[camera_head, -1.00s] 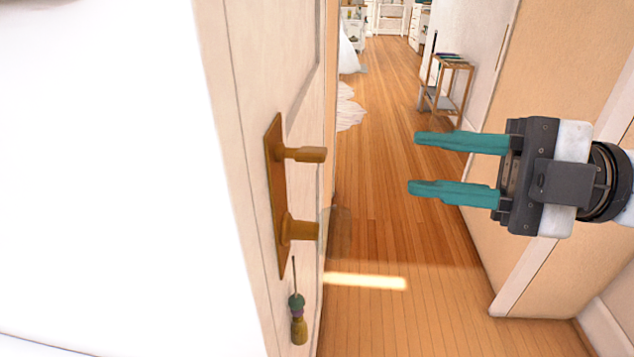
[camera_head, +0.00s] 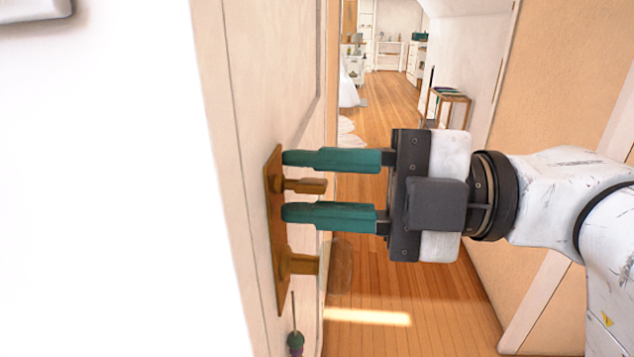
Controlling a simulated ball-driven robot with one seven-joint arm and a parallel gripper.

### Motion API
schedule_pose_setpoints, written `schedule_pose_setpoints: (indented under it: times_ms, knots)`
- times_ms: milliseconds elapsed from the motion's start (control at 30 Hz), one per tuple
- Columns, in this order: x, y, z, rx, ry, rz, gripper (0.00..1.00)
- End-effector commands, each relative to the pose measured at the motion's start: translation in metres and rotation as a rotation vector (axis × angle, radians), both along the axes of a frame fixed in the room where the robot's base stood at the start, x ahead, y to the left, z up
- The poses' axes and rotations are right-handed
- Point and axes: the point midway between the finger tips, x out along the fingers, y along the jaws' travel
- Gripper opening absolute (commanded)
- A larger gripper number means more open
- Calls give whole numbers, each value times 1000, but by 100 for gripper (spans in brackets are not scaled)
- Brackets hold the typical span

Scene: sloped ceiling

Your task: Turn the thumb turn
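A brass plate (camera_head: 278,275) is fixed upright on the pale door (camera_head: 235,150) at the left. The thumb turn (camera_head: 308,186), a small brass piece, sticks out from the plate's upper part. A larger brass knob (camera_head: 300,263) sits below it. My gripper (camera_head: 285,186) points left at the plate, its two teal fingers open, one above and one below the thumb turn. Its fingertips are at or close to the plate; I cannot tell whether they touch it. A gap shows between each finger and the thumb turn's visible end.
A hanging tassel or tool (camera_head: 295,343) is on the door below the plate, partly cut off. A tan wall (camera_head: 550,80) stands at right. Wooden floor (camera_head: 380,105) runs back to a small stand (camera_head: 447,102) and white shelves.

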Motion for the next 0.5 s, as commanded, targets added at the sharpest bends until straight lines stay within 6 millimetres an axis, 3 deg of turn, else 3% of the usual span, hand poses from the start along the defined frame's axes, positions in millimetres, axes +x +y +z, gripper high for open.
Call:
schedule_pose_setpoints:
  times_ms: [300,500]
  knots:
    - [0,2,0,0,0,0,34]
    - [0,2,0,0,0,0,15]
